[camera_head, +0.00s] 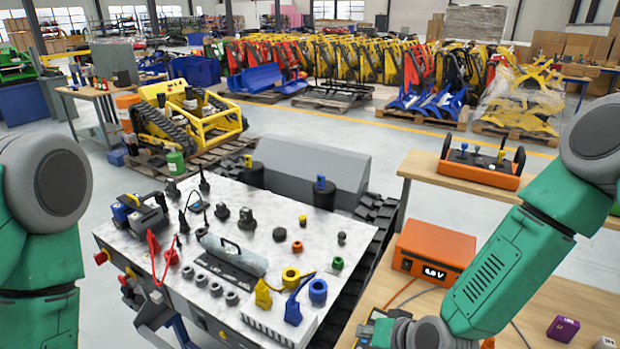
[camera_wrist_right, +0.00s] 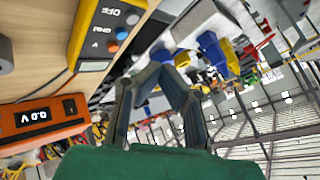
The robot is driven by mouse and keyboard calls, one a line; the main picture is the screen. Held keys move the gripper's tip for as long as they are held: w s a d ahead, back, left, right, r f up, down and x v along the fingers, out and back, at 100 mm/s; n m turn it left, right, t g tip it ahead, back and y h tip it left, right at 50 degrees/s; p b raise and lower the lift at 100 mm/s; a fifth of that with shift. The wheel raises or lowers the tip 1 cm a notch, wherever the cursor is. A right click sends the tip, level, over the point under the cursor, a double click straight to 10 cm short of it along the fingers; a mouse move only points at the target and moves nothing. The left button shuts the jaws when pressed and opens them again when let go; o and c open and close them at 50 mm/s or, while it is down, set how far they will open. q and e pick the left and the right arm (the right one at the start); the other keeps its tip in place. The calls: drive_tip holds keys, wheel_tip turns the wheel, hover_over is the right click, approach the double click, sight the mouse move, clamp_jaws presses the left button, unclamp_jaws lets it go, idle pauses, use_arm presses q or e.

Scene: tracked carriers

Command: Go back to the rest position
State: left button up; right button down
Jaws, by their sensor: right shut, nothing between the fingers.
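My right arm (camera_head: 510,265) is green and grey and comes in from the right, over the wooden bench. Its wrist is at the bottom edge of the head view, where the fingers cannot be made out. In the right wrist view my right gripper (camera_wrist_right: 158,70) is shut, with its dark fingers meeting at the tips and nothing between them. My left arm (camera_head: 40,240) shows at the left edge of the head view, beside the white-topped work surface (camera_head: 235,265). Its gripper is out of view.
An orange meter reading 0.0 V (camera_head: 434,252) stands on the wooden bench (camera_head: 560,290) near my right arm; a yellow instrument (camera_wrist_right: 105,35) shows in the wrist view. The white top holds a clear-covered block (camera_head: 232,254), rings and plugs. An orange control box (camera_head: 480,166) sits behind.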

drive_tip(key=s+d+f+n+g+h, duration=0.1)
drive_tip(key=s+d+f+g+h, duration=0.3)
drive_tip(key=s, duration=0.6)
drive_tip(key=s+d+f+g+y+b, duration=0.1)
drive_tip(key=s+d, duration=0.5)
drive_tip(key=s, duration=0.4)
drive_tip(key=s+d+f+n+g+h, duration=0.1)
drive_tip(key=s+d+f+g+h, duration=0.3)
drive_tip(key=s, duration=0.6)
wheel_tip(320, 180, down, 12)
drive_tip(key=w+n+t+y+b, duration=0.1)
drive_tip(key=w+t+y+b, duration=0.1)
drive_tip(key=b, duration=1.1)
drive_tip(key=shift+w+b, duration=0.35)
drive_tip(key=shift+w, duration=0.05)
drive_tip(key=shift+a+f, duration=0.1)
